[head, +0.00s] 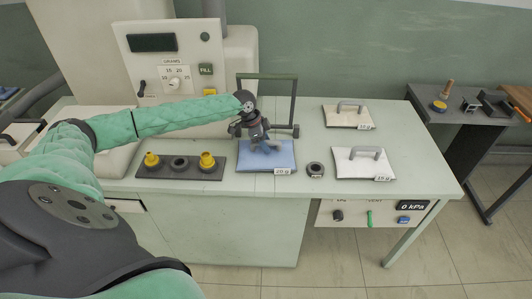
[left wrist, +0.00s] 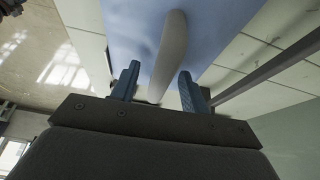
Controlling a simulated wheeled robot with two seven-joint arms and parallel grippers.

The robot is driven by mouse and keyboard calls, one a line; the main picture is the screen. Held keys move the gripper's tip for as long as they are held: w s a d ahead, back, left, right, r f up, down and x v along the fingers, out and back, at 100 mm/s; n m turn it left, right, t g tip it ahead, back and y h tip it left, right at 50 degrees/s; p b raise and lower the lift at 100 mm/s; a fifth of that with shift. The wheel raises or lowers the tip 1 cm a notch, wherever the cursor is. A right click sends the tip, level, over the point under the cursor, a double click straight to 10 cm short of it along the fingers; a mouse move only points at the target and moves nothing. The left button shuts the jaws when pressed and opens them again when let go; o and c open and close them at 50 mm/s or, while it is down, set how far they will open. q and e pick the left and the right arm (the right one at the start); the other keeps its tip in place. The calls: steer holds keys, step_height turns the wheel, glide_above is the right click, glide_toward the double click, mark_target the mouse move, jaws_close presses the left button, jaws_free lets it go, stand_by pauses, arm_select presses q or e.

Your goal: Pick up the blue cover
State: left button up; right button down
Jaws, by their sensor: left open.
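The blue cover (head: 258,163) lies flat near the front of the pale green bench, with a small white tag at its front right corner. My left gripper (head: 264,146) is directly over it, pointing down, with its jaws open. In the left wrist view, the blue cover (left wrist: 218,28) fills the upper middle. Its pale grey handle (left wrist: 170,45) stands between the two dark blue fingers of the left gripper (left wrist: 159,72), with a gap visible on each side. In the head view the gripper mostly hides the handle. My right gripper is not in view.
Two white covers with grey handles (head: 348,116) (head: 364,163) lie to the right. A dark ring (head: 315,170) sits just right of the blue cover. A dark tray (head: 180,172) with yellow fittings is on the left. A dark green frame (head: 294,102) stands behind the gripper.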

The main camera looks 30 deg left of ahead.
arm_select(q)
steer(key=shift+w+d+f, duration=0.1)
steer(key=shift+w+f, duration=0.05)
steer(key=shift+f, duration=0.3)
jaws_close()
steer(key=shift+r, duration=0.15)
